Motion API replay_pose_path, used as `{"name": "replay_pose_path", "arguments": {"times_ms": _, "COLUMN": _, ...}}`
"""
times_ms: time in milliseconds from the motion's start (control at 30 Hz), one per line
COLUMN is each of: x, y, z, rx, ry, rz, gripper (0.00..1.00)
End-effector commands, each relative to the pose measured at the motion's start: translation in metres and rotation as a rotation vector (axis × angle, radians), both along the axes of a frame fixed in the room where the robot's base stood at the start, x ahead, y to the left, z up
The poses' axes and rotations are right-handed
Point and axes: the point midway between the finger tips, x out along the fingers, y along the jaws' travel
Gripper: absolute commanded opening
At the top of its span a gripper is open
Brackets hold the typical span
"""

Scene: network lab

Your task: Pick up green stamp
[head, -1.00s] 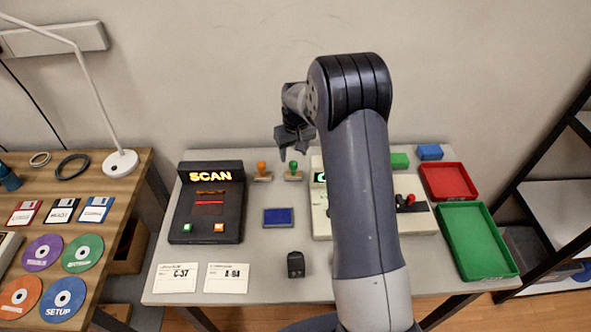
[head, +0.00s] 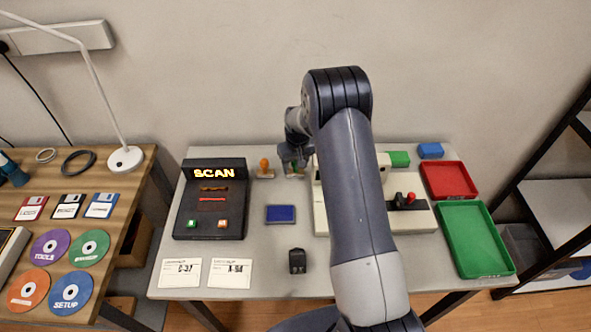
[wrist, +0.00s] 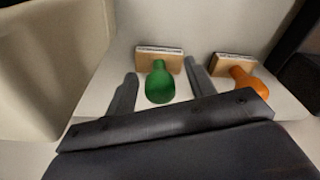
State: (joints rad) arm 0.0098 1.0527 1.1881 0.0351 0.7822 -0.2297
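The green stamp (wrist: 160,82) has a rounded green handle on a wooden block and stands at the back of the grey table. In the wrist view, my gripper (wrist: 165,82) is open, with one finger on each side of the green handle and a gap on both sides. In the head view, my gripper (head: 295,160) is at the green stamp (head: 294,172) and hides most of its handle. The orange stamp (head: 265,169) stands just to the left; in the wrist view it (wrist: 243,77) is outside the right finger.
The black SCAN device (head: 211,200) is left of the stamps. A beige machine (head: 410,218) stands close on the right. A blue ink pad (head: 280,214) lies in front. Red (head: 448,196) and green (head: 447,272) trays are at the right edge.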

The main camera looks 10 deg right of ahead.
Motion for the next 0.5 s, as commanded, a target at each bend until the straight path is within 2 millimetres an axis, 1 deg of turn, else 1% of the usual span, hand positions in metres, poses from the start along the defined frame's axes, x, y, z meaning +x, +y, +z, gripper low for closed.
{"name": "replay_pose_path", "arguments": {"times_ms": 33, "x": 0.0000, "y": 0.0000, "z": 0.0001, "rx": 0.000, "ry": 0.000, "rz": 0.000, "gripper": 0.48}}
{"name": "replay_pose_path", "arguments": {"times_ms": 67, "x": 0.0000, "y": 0.0000, "z": 0.0001, "rx": 0.000, "ry": 0.000, "rz": 0.000, "gripper": 0.46}}
{"name": "replay_pose_path", "arguments": {"times_ms": 500, "x": -0.0001, "y": 0.0000, "z": 0.0003, "rx": 0.000, "ry": 0.001, "rz": 0.000, "gripper": 0.10}}
